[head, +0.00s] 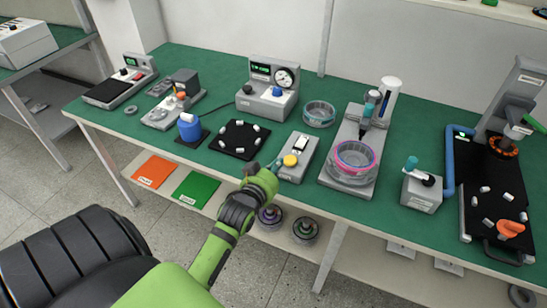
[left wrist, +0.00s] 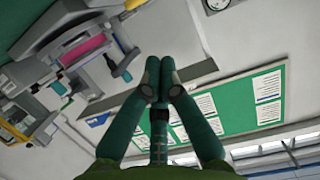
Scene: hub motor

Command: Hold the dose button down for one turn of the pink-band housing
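The dose button is a yellow round cap (head: 290,160) on a grey box (head: 302,148) near the table's front edge. The pink-band housing (head: 353,158), a clear round bowl with a pink band, sits on a grey stand to its right; a pink band also shows in the left wrist view (left wrist: 85,52). My left gripper (head: 271,166) is just left of the yellow button, apart from the housing. In the left wrist view its fingers (left wrist: 160,64) come together with nothing between them. Whether a finger touches the button is unclear. My right gripper is out of view.
A black pad (head: 238,150) with several small white parts lies behind and left of my gripper. A blue-capped jar (head: 189,130) stands farther left. Behind are a gauge box (head: 268,92) and a clear dish (head: 319,113). A grey box with a knob (head: 423,190) stands right of the housing.

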